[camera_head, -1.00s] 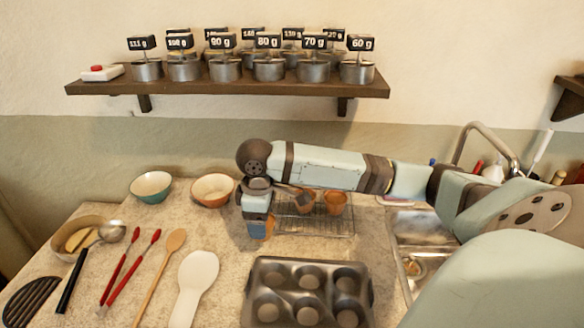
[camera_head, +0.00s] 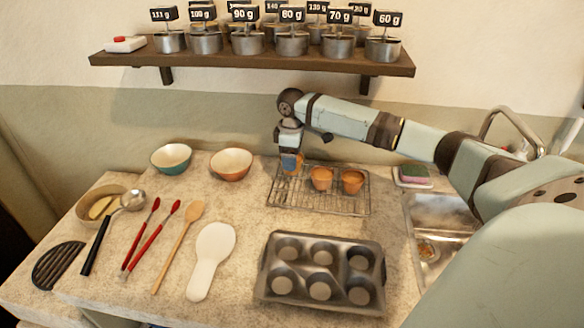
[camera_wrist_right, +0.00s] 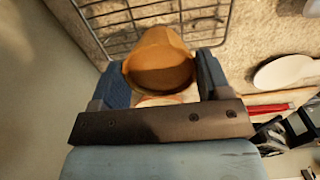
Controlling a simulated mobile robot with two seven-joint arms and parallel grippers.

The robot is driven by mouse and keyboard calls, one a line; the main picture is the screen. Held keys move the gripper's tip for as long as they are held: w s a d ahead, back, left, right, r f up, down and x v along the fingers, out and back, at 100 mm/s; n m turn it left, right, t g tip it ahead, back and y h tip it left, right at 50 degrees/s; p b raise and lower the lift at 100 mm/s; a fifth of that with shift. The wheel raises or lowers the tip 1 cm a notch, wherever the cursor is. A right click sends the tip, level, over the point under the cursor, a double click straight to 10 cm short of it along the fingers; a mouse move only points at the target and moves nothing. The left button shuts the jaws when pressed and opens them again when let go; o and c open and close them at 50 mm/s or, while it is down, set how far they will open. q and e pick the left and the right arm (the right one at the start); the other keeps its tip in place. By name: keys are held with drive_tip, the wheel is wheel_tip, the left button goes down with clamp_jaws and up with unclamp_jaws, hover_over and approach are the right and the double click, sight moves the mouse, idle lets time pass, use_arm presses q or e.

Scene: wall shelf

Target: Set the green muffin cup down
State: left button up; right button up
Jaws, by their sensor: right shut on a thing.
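My right gripper (camera_head: 290,172) is over the left end of the wire cooling rack (camera_head: 325,203). In the right wrist view its two blue fingers (camera_wrist_right: 162,80) are shut on a muffin cup (camera_wrist_right: 160,58). This cup looks orange-brown; I see no green on it. In the head view it is mostly hidden by the gripper, and I cannot tell whether it touches the rack. Two similar orange-brown cups, one in the middle (camera_head: 321,179) and one to the right (camera_head: 352,182), stand on the rack. My left gripper is not in view.
A muffin tin (camera_head: 268,283) lies in front of the rack. An orange bowl (camera_head: 231,164) and a teal bowl (camera_head: 171,159) stand to the left. A sink (camera_head: 440,218) lies to the right. A wall shelf (camera_head: 250,63) with several weighted tins hangs above.

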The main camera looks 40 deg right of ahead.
drive_tip(key=shift+w+d+f, duration=0.1)
drive_tip(key=shift+d+f, duration=0.05)
drive_tip(key=shift+f, duration=2.15)
drive_tip(key=o, duration=0.9)
drive_tip(key=shift+f, duration=0.15)
drive_tip(key=shift+r, duration=3.95)
